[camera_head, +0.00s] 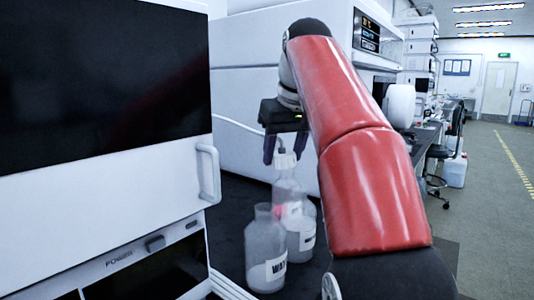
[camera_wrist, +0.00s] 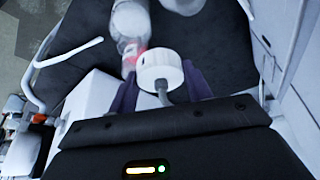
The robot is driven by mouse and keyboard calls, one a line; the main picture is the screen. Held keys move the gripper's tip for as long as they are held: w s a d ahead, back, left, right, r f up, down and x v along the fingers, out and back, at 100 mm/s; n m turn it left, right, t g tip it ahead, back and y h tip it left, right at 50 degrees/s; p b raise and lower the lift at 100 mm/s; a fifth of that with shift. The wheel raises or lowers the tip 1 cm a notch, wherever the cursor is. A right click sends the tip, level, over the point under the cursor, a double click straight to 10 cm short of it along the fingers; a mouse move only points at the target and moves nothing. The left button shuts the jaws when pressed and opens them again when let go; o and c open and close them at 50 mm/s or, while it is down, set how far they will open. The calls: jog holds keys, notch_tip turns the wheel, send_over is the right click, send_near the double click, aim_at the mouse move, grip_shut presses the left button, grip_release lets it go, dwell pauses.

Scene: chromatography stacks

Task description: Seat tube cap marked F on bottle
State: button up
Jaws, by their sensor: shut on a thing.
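My gripper (camera_head: 285,147) is shut on a white tube cap (camera_head: 285,160) with a grey tube rising from its top. The cap also shows between my fingers in the wrist view (camera_wrist: 160,72); I cannot read a letter on it. In the head view the cap appears at the neck of the rear clear bottle (camera_head: 290,190); I cannot tell whether it touches. A front bottle (camera_head: 266,255), labelled "WAT...", stands open in front of it. In the wrist view a bottle (camera_wrist: 131,22) with a red patch lies just beyond the cap.
The bottles stand on a dark bench (camera_head: 232,205). A white instrument with a handle (camera_head: 208,173) is close on the left, and a large white cabinet (camera_head: 245,85) stands behind.

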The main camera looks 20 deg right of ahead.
send_over(299, 188)
jog(key=shift+s+a+f, duration=0.2)
jog(key=shift+s+f, duration=0.25)
jog(key=shift+f, duration=0.1)
jog(key=shift+w+d+f, duration=0.1)
jog(key=shift+d+f, duration=0.1)
jog(key=shift+d, duration=0.1)
jog(key=shift+f+b, duration=0.55)
jog(key=shift+f, duration=1.45)
jog(key=shift+p, duration=0.45)
jog(key=shift+f, duration=0.2)
jog(key=shift+f+b, duration=0.75)
jog(key=shift+f, duration=0.05)
jog(key=shift+f, duration=0.45)
